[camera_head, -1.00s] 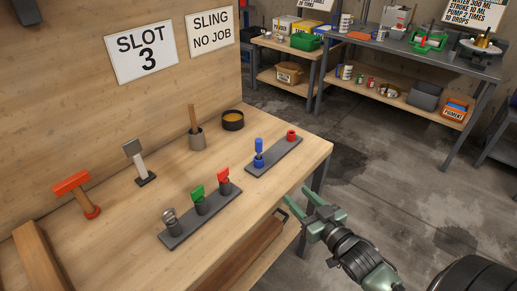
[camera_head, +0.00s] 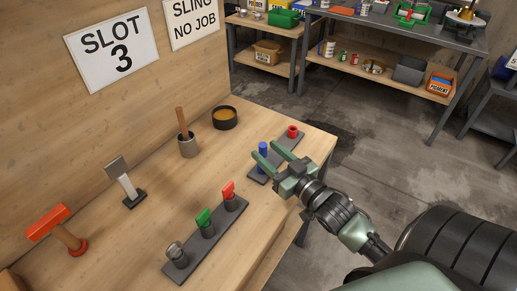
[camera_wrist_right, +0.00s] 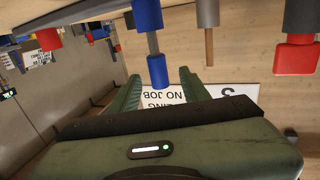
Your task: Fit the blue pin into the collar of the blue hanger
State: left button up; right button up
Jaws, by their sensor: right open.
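The blue pin (camera_head: 263,149) stands upright on a dark plate (camera_head: 259,178) near the bench's right end. In the right wrist view it has a blue end (camera_wrist_right: 158,71), a grey shaft and a second blue part (camera_wrist_right: 147,14). My right gripper (camera_head: 265,150) is open and empty, reaching in from the right. Its fingertips lie on either side of the pin in the picture; depth and contact cannot be told. The pin's lower part is partly hidden by a finger in the head view. I cannot pick out a blue hanger. My left gripper is not in view.
A red ring piece (camera_head: 292,131) sits on the same plate. A nearer plate (camera_head: 181,276) holds grey, green (camera_head: 204,217) and red (camera_head: 228,189) pieces.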

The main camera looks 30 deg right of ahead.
jog(key=shift+w+r, duration=0.2)
jog(key=shift+w, duration=0.45)
jog(key=w, duration=0.2)
jog(key=w+p, duration=0.1)
jog(key=shift+w+a+f, duration=0.15)
jog(key=shift+w, duration=0.55)
jog(key=shift+f, duration=0.1)
grip_shut()
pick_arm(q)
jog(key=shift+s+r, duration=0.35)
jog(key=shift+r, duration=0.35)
